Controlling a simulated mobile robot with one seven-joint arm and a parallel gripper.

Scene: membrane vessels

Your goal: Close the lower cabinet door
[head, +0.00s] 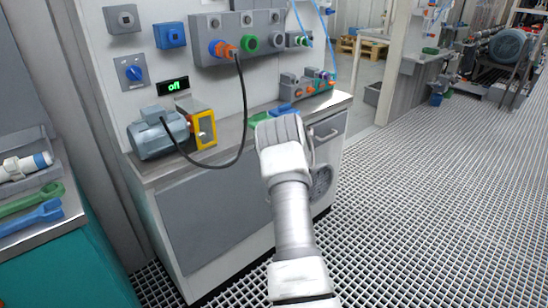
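The lower cabinet (162,222) stands under a grey worktop left of centre. Its front has a wide grey panel (215,212) on the left. To the right is a smaller grey front (329,128) with a bar handle, above a round dark grille (321,181). My white and grey arm reaches up the middle of the picture and covers the part between them. No door edge standing clearly away from the cabinet shows, so I cannot tell how far the door is open. My gripper's fingers are hidden beyond the arm's far end.
A grey-blue motor (157,134) and a yellow frame (203,129) stand on the worktop. A black cable (243,105) loops down from a wall connector over the worktop's front edge. A teal cabinet (75,270) stands at left. Grated floor (430,200) is clear at right.

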